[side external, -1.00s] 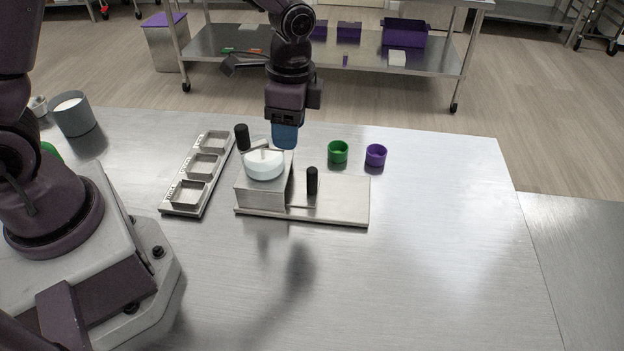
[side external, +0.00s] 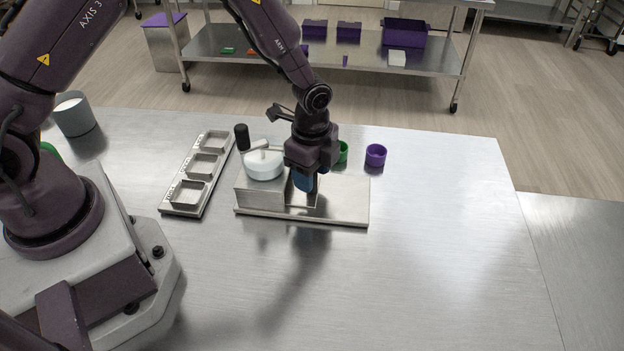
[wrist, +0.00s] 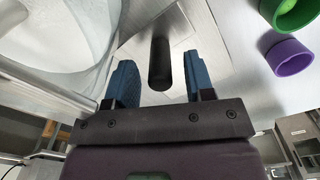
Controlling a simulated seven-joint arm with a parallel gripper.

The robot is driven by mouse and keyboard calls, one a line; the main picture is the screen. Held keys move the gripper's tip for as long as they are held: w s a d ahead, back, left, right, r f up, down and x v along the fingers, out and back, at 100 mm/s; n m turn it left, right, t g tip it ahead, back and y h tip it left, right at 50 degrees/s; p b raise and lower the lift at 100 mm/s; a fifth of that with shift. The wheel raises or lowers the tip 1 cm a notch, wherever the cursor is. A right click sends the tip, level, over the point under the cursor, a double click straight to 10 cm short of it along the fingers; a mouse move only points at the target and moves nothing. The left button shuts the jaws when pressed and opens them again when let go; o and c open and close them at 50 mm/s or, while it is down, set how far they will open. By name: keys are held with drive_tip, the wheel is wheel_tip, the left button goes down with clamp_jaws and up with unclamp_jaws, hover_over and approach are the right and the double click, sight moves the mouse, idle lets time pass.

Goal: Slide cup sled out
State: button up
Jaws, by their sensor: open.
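The depositor is a steel block (side external: 263,190) with a round white hopper (side external: 264,166) on top, standing on the left part of a flat steel base plate (side external: 345,199). The black upright handle (wrist: 160,62) of the cup sled shows in the wrist view, between the two blue fingers of my gripper (wrist: 158,78). The fingers are apart, with a gap visible on each side of the handle. In the side view my gripper (side external: 306,184) is low over the base plate, just right of the block, and hides the handle. The hopper (wrist: 60,35) also shows in the wrist view.
A black-knobbed crank (side external: 242,137) rises at the hopper's left. A steel mould tray (side external: 182,198) lies left of the depositor. A green cup (side external: 343,152) and a purple cup (side external: 376,154) stand behind the plate. The table right of the plate is clear.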

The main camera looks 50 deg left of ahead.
sight(365, 198)
drive_tip(key=shift+f, duration=1.3)
clamp_jaws()
drive_tip(key=w+d, duration=0.7)
drive_tip(key=shift+w+d, duration=0.25)
unclamp_jaws()
wheel_tip(365, 198, up, 13)
